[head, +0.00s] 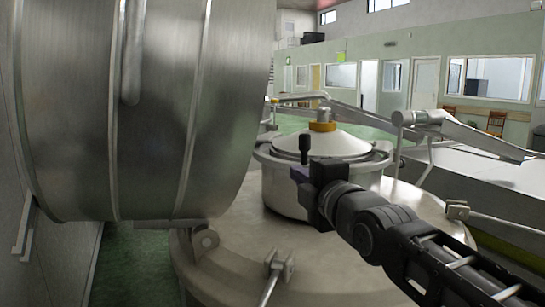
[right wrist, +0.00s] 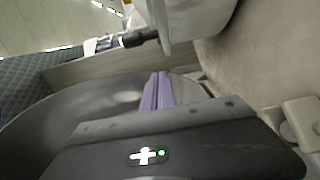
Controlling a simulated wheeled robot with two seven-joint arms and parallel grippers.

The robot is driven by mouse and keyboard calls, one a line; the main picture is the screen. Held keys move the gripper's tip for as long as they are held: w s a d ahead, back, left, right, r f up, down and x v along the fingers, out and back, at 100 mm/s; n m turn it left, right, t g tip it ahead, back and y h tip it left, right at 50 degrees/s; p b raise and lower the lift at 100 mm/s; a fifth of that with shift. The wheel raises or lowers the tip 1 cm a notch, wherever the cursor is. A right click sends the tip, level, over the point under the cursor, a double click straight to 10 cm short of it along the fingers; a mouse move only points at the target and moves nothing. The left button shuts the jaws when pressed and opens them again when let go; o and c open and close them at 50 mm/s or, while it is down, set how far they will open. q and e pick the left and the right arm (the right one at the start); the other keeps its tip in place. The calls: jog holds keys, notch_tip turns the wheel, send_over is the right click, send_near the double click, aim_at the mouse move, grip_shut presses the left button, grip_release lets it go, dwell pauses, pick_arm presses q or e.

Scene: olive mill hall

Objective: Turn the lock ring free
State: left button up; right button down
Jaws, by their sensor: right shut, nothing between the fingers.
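The lock ring (head: 381,153) is a metal band around the base of the pale conical lid (head: 325,142), on the neck of a large steel vessel. A black upright knob (head: 305,148) stands at the ring's near left side. My right gripper (head: 301,175) is just below the knob, in front of the neck, and hides part of it. In the right wrist view its purple fingers (right wrist: 158,90) are shut together and empty. A dark handle (right wrist: 138,39), seemingly that knob, lies beyond them, apart. My left gripper is not in view.
A big steel drum (head: 150,110) fills the left and overhangs the vessel top (head: 230,245). A clamp bolt (head: 275,272) sits at the vessel's front. Metal arms (head: 465,133) extend behind and to the right. Green floor shows at lower left.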

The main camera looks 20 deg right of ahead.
jog(key=w+d, duration=0.4)
jog(key=w, duration=0.4)
jog(key=shift+w+d+b, duration=0.2)
jog(key=shift+b, duration=0.15)
dwell(0.9)
jog(key=shift+r, duration=0.1)
dwell(0.5)
